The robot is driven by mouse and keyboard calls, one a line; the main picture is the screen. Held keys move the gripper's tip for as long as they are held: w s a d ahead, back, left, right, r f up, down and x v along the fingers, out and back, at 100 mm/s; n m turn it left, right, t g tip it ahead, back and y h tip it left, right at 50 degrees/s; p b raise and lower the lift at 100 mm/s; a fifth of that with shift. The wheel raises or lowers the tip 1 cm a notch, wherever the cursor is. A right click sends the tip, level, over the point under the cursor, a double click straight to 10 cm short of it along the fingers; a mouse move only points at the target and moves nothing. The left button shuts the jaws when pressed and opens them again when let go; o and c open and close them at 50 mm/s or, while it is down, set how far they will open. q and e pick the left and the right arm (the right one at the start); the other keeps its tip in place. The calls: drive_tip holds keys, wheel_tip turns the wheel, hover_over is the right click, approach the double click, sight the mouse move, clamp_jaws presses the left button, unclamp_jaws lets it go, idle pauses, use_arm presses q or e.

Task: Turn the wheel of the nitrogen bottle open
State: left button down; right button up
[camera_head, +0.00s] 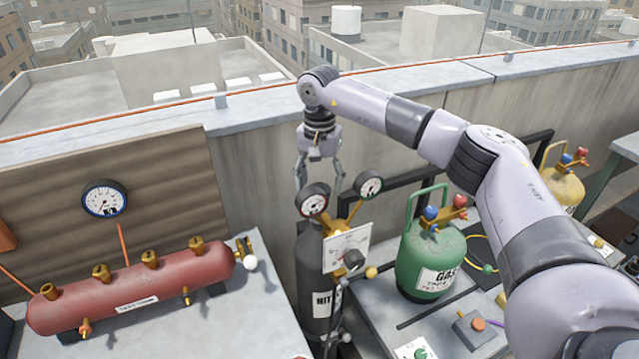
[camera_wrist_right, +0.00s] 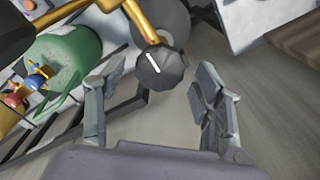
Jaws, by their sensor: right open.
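The nitrogen bottle (camera_head: 308,265) is a dark grey cylinder with a partly hidden label, standing upright in the middle of the head view. Two round gauges sit at its top, with a white plate in front. In the right wrist view a dark grey wheel (camera_wrist_right: 165,74) with a white stripe lies beyond my right gripper, between the lines of its fingers. I cannot tell the exact gap. In the head view my right gripper (camera_head: 320,183) points down over the bottle top, open and empty; the gauges hide the wheel there. My left gripper is not in view.
A green gas bottle (camera_head: 424,262) with red and blue valves stands right of the nitrogen bottle. A red tank (camera_head: 150,293) with brass fittings lies at the left. The parapet wall (camera_head: 245,165) runs close behind. A yellow bottle (camera_head: 566,190) stands farther right.

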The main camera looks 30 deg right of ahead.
wheel_tip(320, 180, up, 11)
drive_tip(key=shift+r, duration=0.15)
idle(0.5)
